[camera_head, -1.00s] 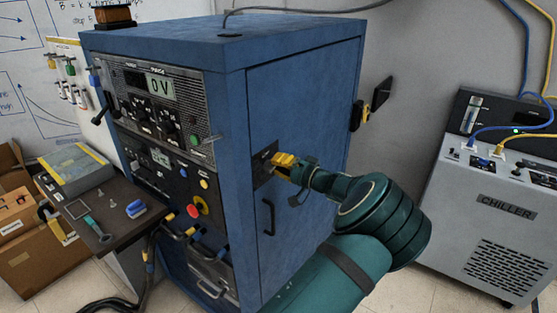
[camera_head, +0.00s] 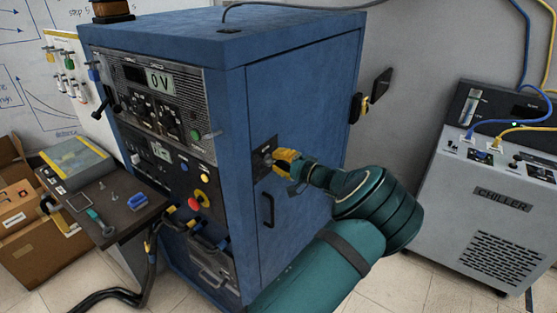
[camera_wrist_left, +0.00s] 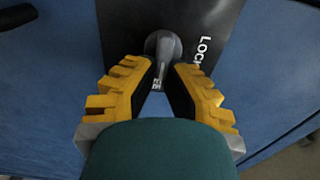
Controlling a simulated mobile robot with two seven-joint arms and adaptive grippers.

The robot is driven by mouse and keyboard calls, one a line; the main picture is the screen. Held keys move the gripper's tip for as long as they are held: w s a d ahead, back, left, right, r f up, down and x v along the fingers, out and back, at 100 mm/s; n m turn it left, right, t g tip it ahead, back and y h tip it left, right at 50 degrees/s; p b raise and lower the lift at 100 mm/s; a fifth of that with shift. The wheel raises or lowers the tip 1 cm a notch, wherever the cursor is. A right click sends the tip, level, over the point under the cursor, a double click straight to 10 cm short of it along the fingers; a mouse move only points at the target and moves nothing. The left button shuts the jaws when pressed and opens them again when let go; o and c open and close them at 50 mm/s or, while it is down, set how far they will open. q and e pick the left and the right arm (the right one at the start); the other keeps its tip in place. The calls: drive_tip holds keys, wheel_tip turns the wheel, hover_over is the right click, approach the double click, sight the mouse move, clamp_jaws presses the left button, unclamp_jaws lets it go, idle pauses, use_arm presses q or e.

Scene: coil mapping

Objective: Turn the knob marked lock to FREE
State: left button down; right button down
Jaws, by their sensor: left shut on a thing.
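The grey lock knob (camera_wrist_left: 163,44) sits on a dark plate (camera_wrist_left: 120,25) on the blue cabinet's side panel. White letters reading LOC show beside it in the left wrist view; the rest is hidden by a finger. My left gripper (camera_wrist_left: 164,68) has its yellow fingers on both sides of the knob's handle and is shut on it. In the head view my left gripper (camera_head: 277,159) is at the same plate (camera_head: 264,150). My right gripper is not in view.
The blue cabinet (camera_head: 300,70) has a black handle (camera_head: 267,211) below the plate. Its front has a 0 V display (camera_head: 160,80) and a red button (camera_head: 196,205). A side shelf (camera_head: 125,215) holds small items. A grey chiller (camera_head: 490,215) stands at right, with floor between.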

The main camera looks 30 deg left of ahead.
use_arm(q)
drive_tip(key=c, duration=1)
unclamp_jaws()
drive_tip(key=shift+a, duration=0.1)
drive_tip(key=s+d, duration=0.1)
drive_tip(key=d, duration=1.1)
